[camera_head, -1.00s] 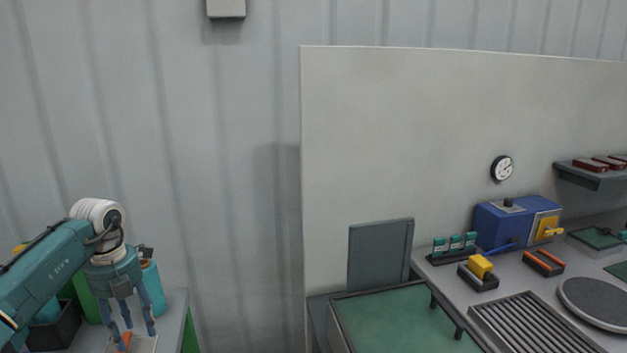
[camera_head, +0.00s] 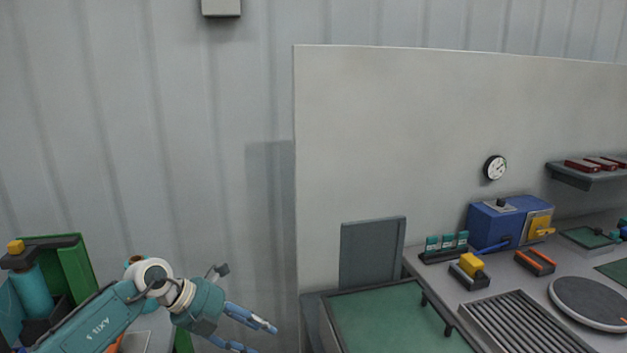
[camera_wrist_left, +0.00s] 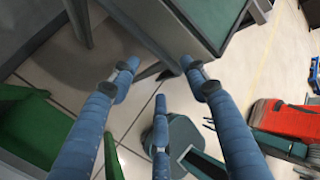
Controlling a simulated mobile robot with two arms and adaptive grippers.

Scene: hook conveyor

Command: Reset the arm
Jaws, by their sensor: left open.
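My left arm comes in from the lower left in the head view. Its gripper (camera_head: 255,335) points right and slightly down, in front of the grey corrugated wall, in the gap between the left table and the right-hand bench. Its blue fingers are spread and nothing is between them. In the left wrist view the fingers (camera_wrist_left: 158,88) of this gripper are wide apart and empty, above the floor and near a table corner. My right gripper is not in view.
A green-topped table (camera_head: 400,318) stands right of the gripper. At the left are a teal bottle (camera_head: 33,292) and a green binder (camera_head: 75,270). A red object (camera_wrist_left: 285,122) lies lower right.

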